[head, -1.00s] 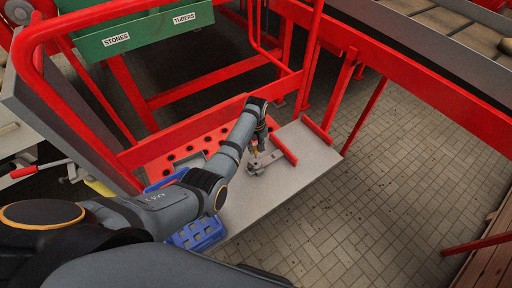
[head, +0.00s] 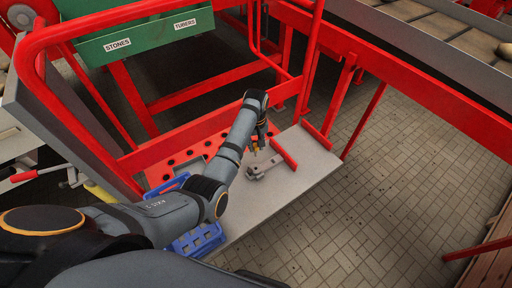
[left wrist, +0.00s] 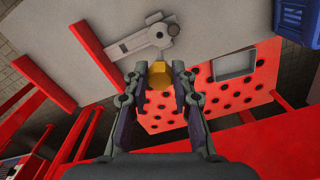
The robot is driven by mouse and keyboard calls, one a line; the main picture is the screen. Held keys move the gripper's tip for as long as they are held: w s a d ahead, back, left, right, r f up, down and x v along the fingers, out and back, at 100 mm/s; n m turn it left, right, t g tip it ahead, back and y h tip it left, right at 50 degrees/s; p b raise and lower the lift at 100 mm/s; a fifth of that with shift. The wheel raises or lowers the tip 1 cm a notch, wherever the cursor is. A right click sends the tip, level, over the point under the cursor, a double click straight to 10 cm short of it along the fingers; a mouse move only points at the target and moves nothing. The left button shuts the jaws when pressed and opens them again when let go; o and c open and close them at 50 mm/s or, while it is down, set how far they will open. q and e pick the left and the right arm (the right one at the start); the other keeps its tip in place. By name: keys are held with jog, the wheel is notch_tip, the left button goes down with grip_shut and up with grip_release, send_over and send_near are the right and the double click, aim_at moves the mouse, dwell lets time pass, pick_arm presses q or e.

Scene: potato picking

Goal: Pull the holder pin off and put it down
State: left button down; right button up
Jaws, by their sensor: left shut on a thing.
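A gold-yellow pin (left wrist: 158,76) sits between the fingertips of my left gripper (left wrist: 158,84), which is shut on it. In the head view the left gripper (head: 260,141) is over the grey platform (head: 300,170), with a bit of the pin (head: 255,149) showing. The grey metal holder (head: 262,166) lies on the platform just below. In the left wrist view the holder (left wrist: 128,45) is an arm with a rounded end, just beyond the pin. I cannot tell whether the pin still touches the holder. My right gripper is out of view.
A red perforated plate (left wrist: 215,95) adjoins the platform. A blue crate (head: 198,240) is partly hidden by my arm. Red rails (head: 405,85) surround the platform, and a green bin (head: 150,35) labelled STONES and TUBERS stands behind. Bare platform lies right of the holder.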

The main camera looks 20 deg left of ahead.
aim_at(256, 146)
pick_arm(q)
jog(key=shift+r, duration=0.4)
jog(key=shift+r, duration=1.5)
jog(key=shift+f, duration=0.1)
